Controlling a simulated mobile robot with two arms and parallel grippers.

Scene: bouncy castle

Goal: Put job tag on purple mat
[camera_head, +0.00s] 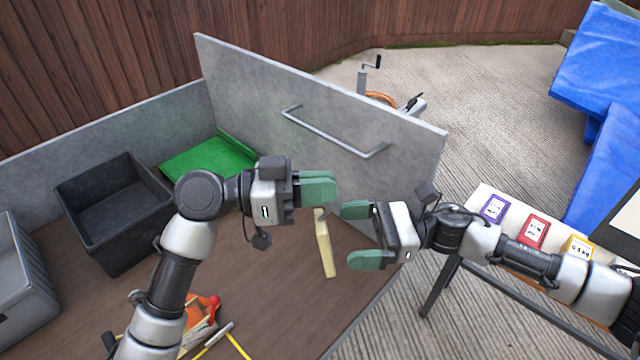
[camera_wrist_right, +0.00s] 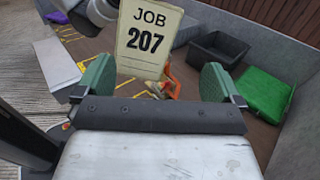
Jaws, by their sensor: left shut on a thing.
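The job tag (camera_head: 325,250) is a cream, flat piece, seen nearly edge-on below my left gripper (camera_head: 322,187), which is shut on its upper end. In the right wrist view the tag (camera_wrist_right: 148,35) shows its face with "JOB 207". My right gripper (camera_head: 352,236) is open and empty, its fingers pointing left towards the tag. In the right wrist view the tag appears beyond and between the green fingers; I cannot tell whether they touch. The purple mat (camera_head: 486,211), with a white label, lies on a side table at the right.
A red mat (camera_head: 526,240) and a yellow mat (camera_head: 570,246) lie beside the purple one. A grey panel with a handle (camera_head: 335,135) stands behind my grippers. A black bin (camera_head: 115,205), a green tray (camera_head: 205,158) and tools sit on the brown surface.

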